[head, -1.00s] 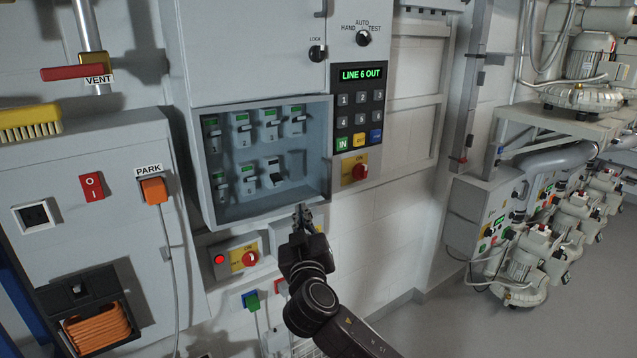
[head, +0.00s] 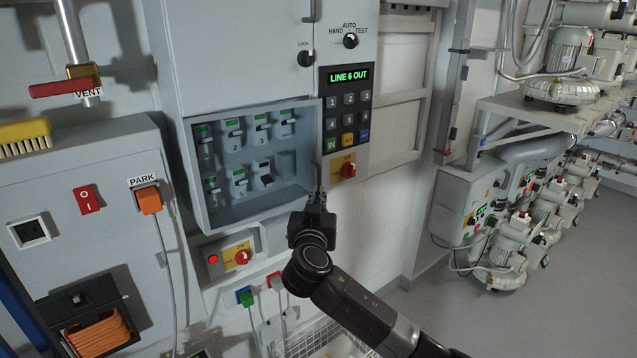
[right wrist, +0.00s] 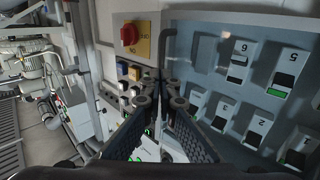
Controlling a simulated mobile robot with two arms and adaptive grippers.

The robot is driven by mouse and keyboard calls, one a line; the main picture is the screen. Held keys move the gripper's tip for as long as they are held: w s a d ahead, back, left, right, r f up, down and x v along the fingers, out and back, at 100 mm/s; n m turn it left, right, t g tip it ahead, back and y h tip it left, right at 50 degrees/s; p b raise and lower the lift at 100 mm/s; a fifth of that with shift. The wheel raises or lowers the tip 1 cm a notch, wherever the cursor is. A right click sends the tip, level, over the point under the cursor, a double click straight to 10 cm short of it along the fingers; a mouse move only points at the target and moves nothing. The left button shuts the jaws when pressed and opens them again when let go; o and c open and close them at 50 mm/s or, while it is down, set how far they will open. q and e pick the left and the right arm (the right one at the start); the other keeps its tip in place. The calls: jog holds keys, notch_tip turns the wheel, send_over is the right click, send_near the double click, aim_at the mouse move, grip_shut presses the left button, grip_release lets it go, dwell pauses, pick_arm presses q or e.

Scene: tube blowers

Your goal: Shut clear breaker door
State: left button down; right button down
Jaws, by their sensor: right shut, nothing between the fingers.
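The breaker box (head: 255,211) is a grey recess in the wall cabinet, with two rows of breakers in it. I cannot make out the clear door's pane in the head view, nor tell its angle. A thin dark upright bar, perhaps its handle (head: 318,168), shows at the box's right edge. A grey bracket-like handle (right wrist: 166,44) shows just beyond the fingers in the right wrist view. My right gripper (head: 317,193) is shut and empty at the box's lower right corner. Its fingers (right wrist: 160,84) point toward the cabinet; contact is unclear. My left gripper is out of view.
The keypad panel (head: 348,112) and a red rotary switch (head: 347,170) are just right of the box. A lower switch box (head: 228,256) and plugs (head: 245,296) sit below it. Pumps (head: 515,250) stand at the right, with clear floor (head: 430,315) before them.

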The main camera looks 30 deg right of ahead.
aim_at(312, 177)
jog(key=shift+p+x, duration=0.45)
jog(key=shift+x, duration=1)
jog(key=w+y+b, duration=0.1)
jog(key=w, duration=0.1)
jog(key=w+d+n+t+y+b, duration=0.1)
jog(key=w+b, duration=0.1)
jog(key=shift+w+f+n, duration=0.1)
jog(key=shift+f+n, duration=0.1)
jog(key=shift+n, duration=0.1)
jog(key=shift+w+r+t, duration=0.1)
jog(key=shift+r+t, duration=0.1)
jog(key=shift+t, duration=0.1)
jog(key=shift+r+y, duration=0.2)
jog(key=shift+y, duration=0.1)
jog(key=shift+f, duration=0.1)
